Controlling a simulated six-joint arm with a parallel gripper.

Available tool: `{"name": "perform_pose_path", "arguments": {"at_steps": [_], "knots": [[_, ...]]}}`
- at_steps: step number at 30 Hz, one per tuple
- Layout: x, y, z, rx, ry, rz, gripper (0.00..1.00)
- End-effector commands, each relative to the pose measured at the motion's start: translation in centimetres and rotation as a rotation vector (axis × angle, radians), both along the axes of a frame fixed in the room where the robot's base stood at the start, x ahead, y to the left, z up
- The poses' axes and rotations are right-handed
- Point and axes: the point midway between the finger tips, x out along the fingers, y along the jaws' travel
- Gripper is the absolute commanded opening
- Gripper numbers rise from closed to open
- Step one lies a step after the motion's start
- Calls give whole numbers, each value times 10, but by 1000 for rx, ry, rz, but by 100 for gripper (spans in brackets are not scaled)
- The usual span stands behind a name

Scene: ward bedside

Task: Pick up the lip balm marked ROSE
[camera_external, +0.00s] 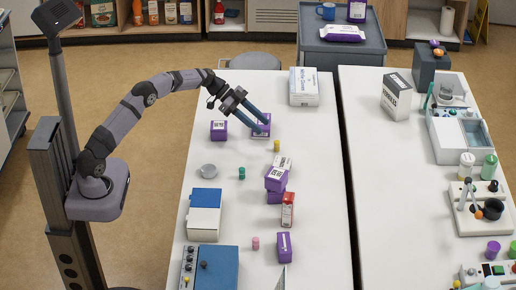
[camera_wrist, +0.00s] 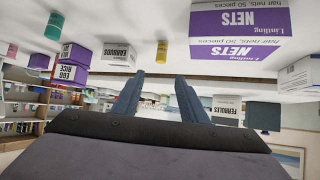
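A small pink cylinder (camera_external: 256,243) stands near the front of the white table; it may be the lip balm, but no marking on it can be read. It seems to show at the left edge of the wrist view (camera_wrist: 12,50). A small teal cylinder (camera_external: 242,173) and a yellow one (camera_external: 277,146) stand farther back, also without readable labels. They show in the wrist view as teal (camera_wrist: 38,61) and yellow (camera_wrist: 162,52). My gripper (camera_external: 266,126) is open and empty, its fingers (camera_wrist: 157,84) apart, over a purple box near the back, away from the pink cylinder.
Stacked purple boxes (camera_external: 276,179) and a red-white box (camera_external: 288,210) stand mid-table. A purple box (camera_external: 284,247) is right of the pink cylinder; a blue-white box (camera_external: 204,214) is left. A white carton (camera_external: 304,87) stands behind.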

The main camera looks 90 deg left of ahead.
Motion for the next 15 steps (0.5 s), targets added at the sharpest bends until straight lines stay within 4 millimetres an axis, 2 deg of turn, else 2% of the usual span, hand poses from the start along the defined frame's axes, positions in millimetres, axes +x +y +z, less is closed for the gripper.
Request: {"name": "perform_pose_path", "arguments": {"at_steps": [1,5,9,14,15], "knots": [[1,1,15,7,-5,-1,39],[0,0,51,7,-5,-1,39],[0,0,77,6,-3,-1,39],[1,-2,101,2,-2,-4,39],[7,-19,97,-6,-2,-37,39]]}}
